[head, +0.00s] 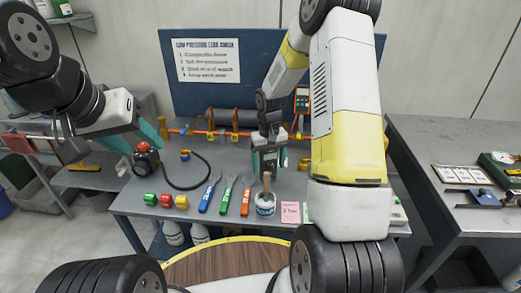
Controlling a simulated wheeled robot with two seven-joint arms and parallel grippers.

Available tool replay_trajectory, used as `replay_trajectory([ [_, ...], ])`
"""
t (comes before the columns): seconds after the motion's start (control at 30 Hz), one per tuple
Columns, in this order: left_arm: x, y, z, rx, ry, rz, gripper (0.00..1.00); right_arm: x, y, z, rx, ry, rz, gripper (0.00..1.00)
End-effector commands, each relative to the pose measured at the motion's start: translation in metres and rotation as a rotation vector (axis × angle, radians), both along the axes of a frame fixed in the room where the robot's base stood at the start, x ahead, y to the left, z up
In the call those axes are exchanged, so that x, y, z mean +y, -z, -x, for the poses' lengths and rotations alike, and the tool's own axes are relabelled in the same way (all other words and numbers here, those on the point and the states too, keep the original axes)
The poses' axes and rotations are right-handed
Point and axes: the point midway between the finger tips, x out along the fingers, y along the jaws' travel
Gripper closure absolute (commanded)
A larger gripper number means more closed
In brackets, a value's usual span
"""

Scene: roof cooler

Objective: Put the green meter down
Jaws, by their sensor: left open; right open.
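My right gripper (268,165) points down over the middle of the bench, behind a white pot with a brush (265,205). Its teal fingers are apart; I cannot tell whether the dark and pale shape between them is a meter or part of the gripper. My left gripper (150,135) is open at the bench's left end, near a red and black gauge-like part (146,160). A green device (503,166) lies on the right bench; I cannot tell which is the green meter.
A pipe with valves (195,132) runs along the back. My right arm hides the bench's right part.

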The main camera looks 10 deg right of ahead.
Motion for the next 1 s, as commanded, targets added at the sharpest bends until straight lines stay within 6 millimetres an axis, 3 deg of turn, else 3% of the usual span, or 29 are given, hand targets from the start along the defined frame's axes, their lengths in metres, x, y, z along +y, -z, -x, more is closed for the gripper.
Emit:
replay_trajectory([
  [0.17,0.0,0.0,0.0,0.0,0.0,0.0,0.49,0.0,0.0,0.0,0.0,0.001,0.0,0.2],
  [0.5,0.0,0.0,0.0,0.0,0.0,0.0,0.49,0.0,0.0,0.0,0.0,0.001,0.0,0.85],
  [0.6,0.0,0.0,0.0,0.0,0.0,0.0,0.49,0.0,0.0,0.0,0.0,0.001,0.0,1.0],
  [0.87,0.0,0.0,0.0,0.0,0.0,0.0,0.49,0.0,-0.004,-0.001,-0.001,0.001,0.0,1.0],
  [1.0,0.0,0.0,0.0,0.0,0.0,0.0,0.49,0.0,-0.024,-0.001,-0.005,0.001,0.0,1.0],
])
